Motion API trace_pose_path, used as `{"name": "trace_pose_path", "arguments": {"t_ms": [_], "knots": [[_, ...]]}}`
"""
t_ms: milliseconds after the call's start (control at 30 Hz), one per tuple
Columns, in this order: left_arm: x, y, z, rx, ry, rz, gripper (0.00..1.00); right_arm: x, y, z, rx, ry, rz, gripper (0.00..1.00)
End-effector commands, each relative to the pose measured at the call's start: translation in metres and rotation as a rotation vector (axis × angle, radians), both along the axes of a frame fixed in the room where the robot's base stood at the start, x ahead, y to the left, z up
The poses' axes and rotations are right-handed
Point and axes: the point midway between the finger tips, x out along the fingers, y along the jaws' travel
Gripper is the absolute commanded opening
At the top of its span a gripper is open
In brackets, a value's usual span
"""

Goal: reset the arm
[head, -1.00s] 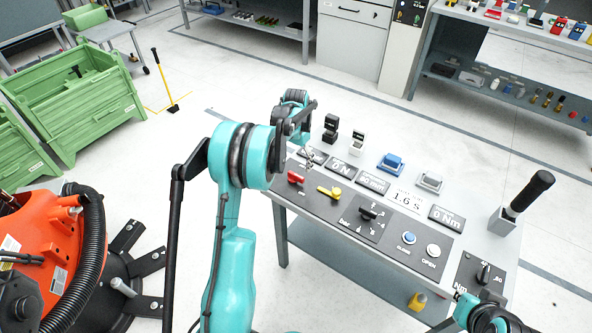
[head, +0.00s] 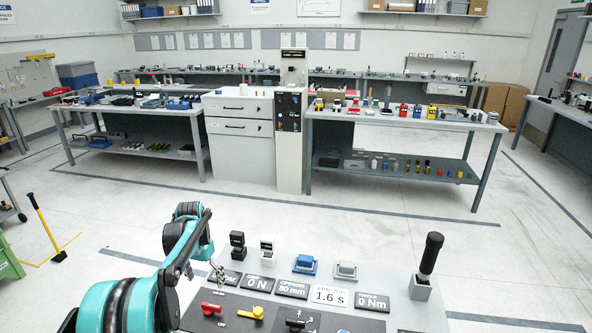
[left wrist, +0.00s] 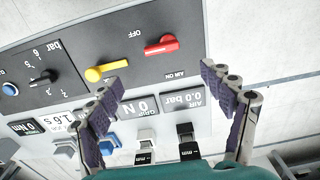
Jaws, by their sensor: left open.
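My left gripper (left wrist: 165,95) shows in the left wrist view with its two fingers spread wide and nothing between the fingertips. It hangs over the control panel (left wrist: 150,20), with the red lever (left wrist: 162,44) and the yellow lever (left wrist: 105,71) beyond the fingers. In the head view my teal left arm rises at the lower left, and its gripper (head: 217,272) is small and partly hidden beside the panel's left end. The red lever (head: 211,308) and yellow lever (head: 251,313) are near it. My right gripper is out of view.
On the console are two small black and white blocks, the left one black (head: 237,245), a blue block (head: 305,265), and a black-handled lever (head: 428,262) at the right. Workbenches (head: 400,117) and a white cabinet (head: 240,130) stand further back. Open floor lies between.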

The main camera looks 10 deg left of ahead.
Motion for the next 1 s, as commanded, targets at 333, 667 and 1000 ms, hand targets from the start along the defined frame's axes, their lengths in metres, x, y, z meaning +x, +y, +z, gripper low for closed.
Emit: {"name": "trace_pose_path", "arguments": {"t_ms": [333, 667, 1000], "knots": [[-0.068, -0.078, 0.082, 0.036, -0.176, 0.023, 0.81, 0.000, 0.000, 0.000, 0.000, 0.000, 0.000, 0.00], [-0.174, -0.150, 0.110, 0.029, -0.393, 0.054, 0.81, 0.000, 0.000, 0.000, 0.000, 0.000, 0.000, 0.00], [-0.259, -0.191, 0.080, -0.019, -0.576, 0.081, 0.81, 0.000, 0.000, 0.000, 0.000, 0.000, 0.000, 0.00]]}}
